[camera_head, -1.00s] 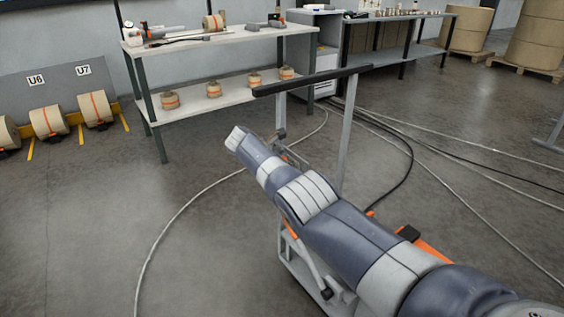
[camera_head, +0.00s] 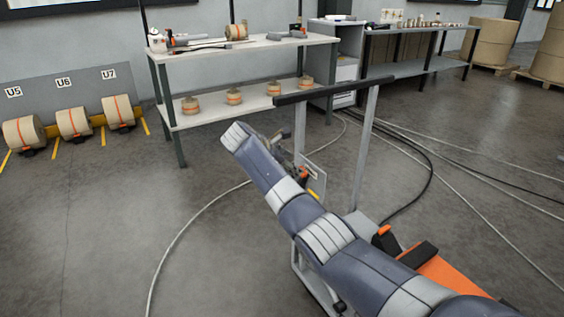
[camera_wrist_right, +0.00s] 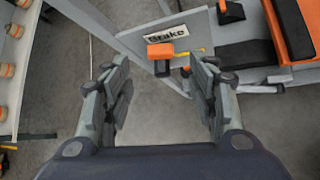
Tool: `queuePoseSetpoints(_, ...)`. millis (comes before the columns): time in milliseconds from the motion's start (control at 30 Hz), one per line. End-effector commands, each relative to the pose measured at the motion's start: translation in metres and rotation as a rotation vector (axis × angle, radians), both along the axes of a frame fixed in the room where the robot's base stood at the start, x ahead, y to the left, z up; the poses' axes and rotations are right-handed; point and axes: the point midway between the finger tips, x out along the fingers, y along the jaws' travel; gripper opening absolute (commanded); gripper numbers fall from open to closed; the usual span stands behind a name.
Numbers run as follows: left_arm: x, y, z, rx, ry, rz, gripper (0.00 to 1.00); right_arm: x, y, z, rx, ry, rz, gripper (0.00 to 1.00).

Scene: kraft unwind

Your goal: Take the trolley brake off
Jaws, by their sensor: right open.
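The trolley shows in the head view with its black push bar (camera_head: 335,90) on grey posts and an orange part (camera_head: 455,280) at lower right. In the right wrist view a plate labelled "Brake" (camera_wrist_right: 167,33) is on the trolley, with an orange-topped brake lever (camera_wrist_right: 160,51) on a dark stem in front of it. My right gripper (camera_wrist_right: 158,75) is open, its two fingers to the left and right of the lever's line. The lever appears just beyond the fingertips; contact is not visible. In the head view my right forearm largely hides the gripper. My left gripper is not in view.
A second orange-topped black part (camera_wrist_right: 230,12) is right of the brake plate. A workbench (camera_head: 250,48) with small rolls on its lower shelf stands behind the trolley. Cables (camera_head: 415,195) lie on the floor to the right.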

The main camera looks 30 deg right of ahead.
Motion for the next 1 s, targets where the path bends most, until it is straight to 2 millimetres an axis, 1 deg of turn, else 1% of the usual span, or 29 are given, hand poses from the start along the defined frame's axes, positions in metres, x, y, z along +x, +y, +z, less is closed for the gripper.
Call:
queuePoseSetpoints(33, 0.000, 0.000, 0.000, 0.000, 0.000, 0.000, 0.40, -0.002, 0.006, 0.006, 0.000, -0.002, 0.002, 0.53)
queuePoseSetpoints(100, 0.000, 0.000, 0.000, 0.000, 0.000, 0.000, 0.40, -0.005, 0.013, 0.012, 0.000, -0.001, 0.002, 0.53)
queuePoseSetpoints(233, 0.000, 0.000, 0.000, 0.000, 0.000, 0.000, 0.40, -0.008, 0.020, 0.019, 0.000, 0.000, 0.002, 0.53)
queuePoseSetpoints(400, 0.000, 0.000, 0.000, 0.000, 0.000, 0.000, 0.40, -0.009, 0.022, 0.021, 0.000, 0.000, 0.001, 0.53)
queuePoseSetpoints(800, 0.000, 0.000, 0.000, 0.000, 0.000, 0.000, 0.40, -0.009, 0.022, 0.020, 0.002, 0.000, 0.001, 0.53)
queuePoseSetpoints(867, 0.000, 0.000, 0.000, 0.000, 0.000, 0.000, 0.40, -0.011, 0.023, 0.012, 0.010, -0.003, -0.001, 0.53)
queuePoseSetpoints(967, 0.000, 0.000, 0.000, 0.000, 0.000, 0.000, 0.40, -0.017, 0.030, -0.020, 0.052, -0.023, -0.012, 0.53)
queuePoseSetpoints(1000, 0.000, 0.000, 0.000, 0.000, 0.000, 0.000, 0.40, -0.023, 0.035, -0.040, 0.080, -0.037, -0.021, 0.53)
